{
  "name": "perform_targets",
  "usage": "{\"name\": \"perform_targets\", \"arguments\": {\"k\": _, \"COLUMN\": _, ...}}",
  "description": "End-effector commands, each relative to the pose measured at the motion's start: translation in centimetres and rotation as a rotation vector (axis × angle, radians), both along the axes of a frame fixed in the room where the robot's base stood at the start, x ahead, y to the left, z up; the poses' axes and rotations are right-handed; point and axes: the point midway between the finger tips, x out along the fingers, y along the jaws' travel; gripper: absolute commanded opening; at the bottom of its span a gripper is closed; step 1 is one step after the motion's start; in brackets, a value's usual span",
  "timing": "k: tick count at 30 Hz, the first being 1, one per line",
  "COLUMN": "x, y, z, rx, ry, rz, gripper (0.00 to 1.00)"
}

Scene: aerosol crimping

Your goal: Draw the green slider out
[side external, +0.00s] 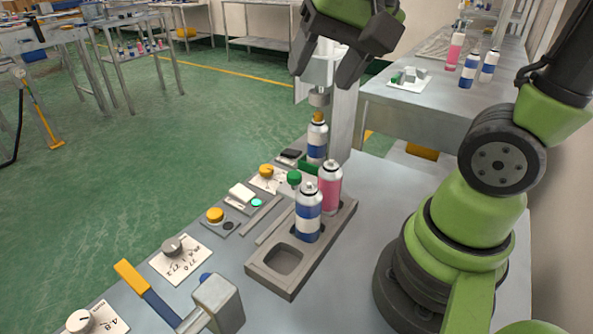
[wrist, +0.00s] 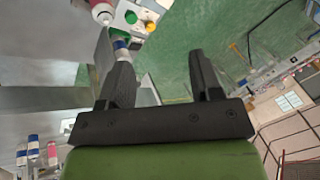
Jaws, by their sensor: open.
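A small green slab (side external: 308,168), which looks like the slider, shows at the foot of the press, partly hidden behind the pink can and the green knob. A blue-and-white can (side external: 317,143) stands upright under the press head (side external: 319,98). A round green knob (side external: 294,178) sits just in front of the slab; green also shows in the wrist view (wrist: 131,17). My gripper (side external: 325,72) is open and empty, high beside the press head and well above the slab. Its two fingers also show in the wrist view (wrist: 160,66), with nothing between them.
A grey tray (side external: 270,281) holds a pink can (side external: 330,187) and a blue-and-white can (side external: 308,212), with an empty front pocket. Yellow knobs (side external: 215,215), dials (side external: 173,246) and a yellow-and-blue lever (side external: 149,293) line the left.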

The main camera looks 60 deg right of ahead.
Motion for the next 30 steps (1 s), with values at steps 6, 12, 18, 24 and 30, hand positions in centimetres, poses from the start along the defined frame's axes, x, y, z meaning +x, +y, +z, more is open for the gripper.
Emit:
{"name": "perform_targets", "arguments": {"k": 6, "x": 5.6, "y": -3.2, "z": -4.8, "rx": 0.063, "ry": 0.205, "rz": -0.327, "gripper": 0.59}}
{"name": "perform_targets", "arguments": {"k": 12, "x": 8.8, "y": -6.1, "z": -10.7, "rx": 0.093, "ry": 0.352, "rz": -0.606, "gripper": 0.59}}
{"name": "perform_targets", "arguments": {"k": 18, "x": 9.8, "y": -7.7, "z": -14.8, "rx": 0.101, "ry": 0.428, "rz": -0.767, "gripper": 0.59}}
{"name": "perform_targets", "arguments": {"k": 24, "x": 9.9, "y": -8.0, "z": -16.6, "rx": 0.102, "ry": 0.446, "rz": -0.801, "gripper": 0.59}}
{"name": "perform_targets", "arguments": {"k": 30, "x": 9.9, "y": -7.9, "z": -20.1, "rx": 0.102, "ry": 0.447, "rz": -0.799, "gripper": 0.59}}
